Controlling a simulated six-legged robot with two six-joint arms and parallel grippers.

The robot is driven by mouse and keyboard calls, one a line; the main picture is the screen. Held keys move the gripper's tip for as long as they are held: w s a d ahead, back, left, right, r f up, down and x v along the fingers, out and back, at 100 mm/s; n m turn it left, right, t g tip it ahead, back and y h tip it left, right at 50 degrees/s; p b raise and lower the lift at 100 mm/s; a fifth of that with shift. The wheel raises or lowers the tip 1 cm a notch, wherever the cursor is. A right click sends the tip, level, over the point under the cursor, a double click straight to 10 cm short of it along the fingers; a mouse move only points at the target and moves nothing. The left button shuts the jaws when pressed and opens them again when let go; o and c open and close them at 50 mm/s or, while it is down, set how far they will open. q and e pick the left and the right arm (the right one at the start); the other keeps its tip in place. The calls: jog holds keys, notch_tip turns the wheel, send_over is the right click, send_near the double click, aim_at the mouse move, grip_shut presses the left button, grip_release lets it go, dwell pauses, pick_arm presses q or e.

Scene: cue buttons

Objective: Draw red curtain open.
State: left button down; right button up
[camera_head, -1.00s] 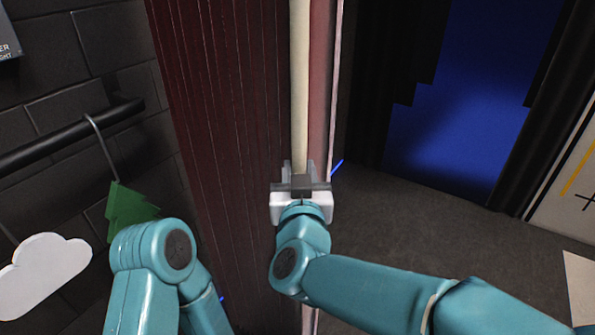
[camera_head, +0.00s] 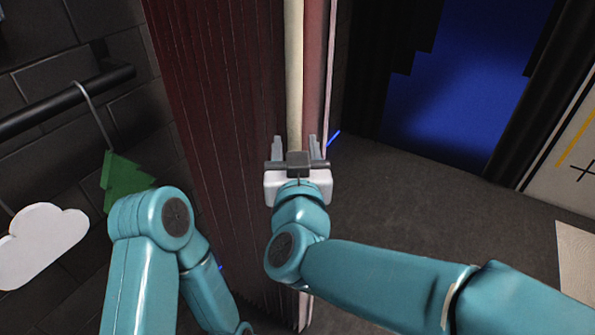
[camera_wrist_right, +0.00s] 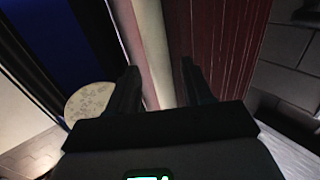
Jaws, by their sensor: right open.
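The red curtain (camera_head: 215,120) hangs in dark red folds left of centre in the head view. A cream vertical strip (camera_head: 294,70) runs along its right edge, with a pinkish-red band (camera_head: 314,70) beside it. My right gripper (camera_head: 296,146) is open at the strip, with one finger on each side of it in the picture. In the right wrist view, the cream strip (camera_wrist_right: 154,50) shows between the open fingers and the curtain (camera_wrist_right: 215,45) lies to the right. I cannot tell if the fingers touch the strip. My left arm shows at lower left; its gripper is out of view.
A dark rail (camera_head: 65,100) on the black brick wall holds a hook with a green tree shape (camera_head: 122,180). A white cloud shape (camera_head: 40,243) is below left. Right of the curtain are bare grey floor (camera_head: 430,215) and a blue-lit opening (camera_head: 460,90).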

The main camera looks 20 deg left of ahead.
jog(key=b+v, duration=0.1)
jog(key=v, duration=0.7)
jog(key=shift+s, duration=0.3)
jog(key=shift+d, duration=0.1)
